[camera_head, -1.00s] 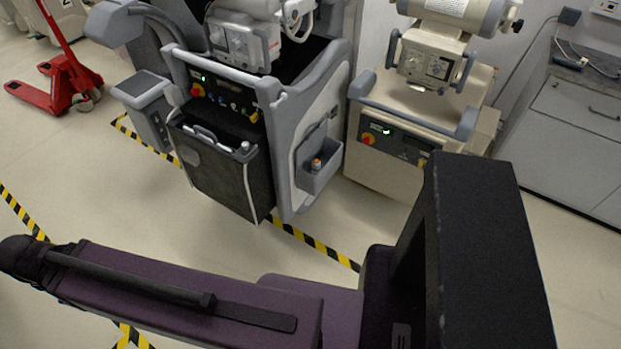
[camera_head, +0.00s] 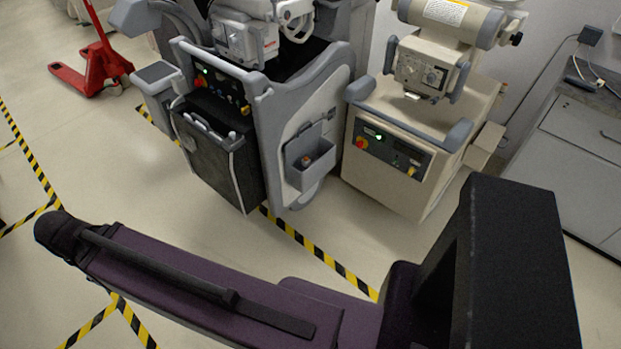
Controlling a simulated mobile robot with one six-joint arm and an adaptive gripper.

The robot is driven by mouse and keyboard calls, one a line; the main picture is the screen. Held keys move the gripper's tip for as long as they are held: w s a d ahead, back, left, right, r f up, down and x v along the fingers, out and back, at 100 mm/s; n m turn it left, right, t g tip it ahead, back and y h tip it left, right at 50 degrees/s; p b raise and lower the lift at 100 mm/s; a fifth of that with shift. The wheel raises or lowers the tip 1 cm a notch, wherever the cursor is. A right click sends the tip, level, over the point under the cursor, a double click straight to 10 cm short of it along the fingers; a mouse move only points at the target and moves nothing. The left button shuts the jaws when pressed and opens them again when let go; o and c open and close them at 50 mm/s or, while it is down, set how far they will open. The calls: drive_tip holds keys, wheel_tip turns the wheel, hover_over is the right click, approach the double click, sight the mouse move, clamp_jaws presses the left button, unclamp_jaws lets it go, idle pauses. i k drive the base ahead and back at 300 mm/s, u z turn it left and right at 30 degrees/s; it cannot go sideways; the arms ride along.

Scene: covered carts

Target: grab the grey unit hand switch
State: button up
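The grey unit (camera_head: 305,107) stands at the upper middle, a grey and white mobile machine with a dark front panel and a black bag on its front. A small light-coloured piece (camera_head: 232,135) shows at the top edge of the black bag (camera_head: 215,150). I cannot tell which of these, if either, is the hand switch; it is too small to make out. My gripper is not in view.
A beige unit (camera_head: 390,180) stands close right of the grey one. A grey cabinet (camera_head: 580,140) is at the right. A purple padded piece (camera_head: 190,270) and a black block (camera_head: 525,260) fill the near foreground. A red pallet jack (camera_head: 95,65) is far left.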

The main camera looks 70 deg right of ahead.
sight(305, 161)
drive_tip(key=k, duration=1.35)
drive_tip(key=z, duration=4.1)
drive_tip(key=i, duration=0.1)
drive_tip(key=u, duration=1.8)
drive_tip(key=i, duration=0.8)
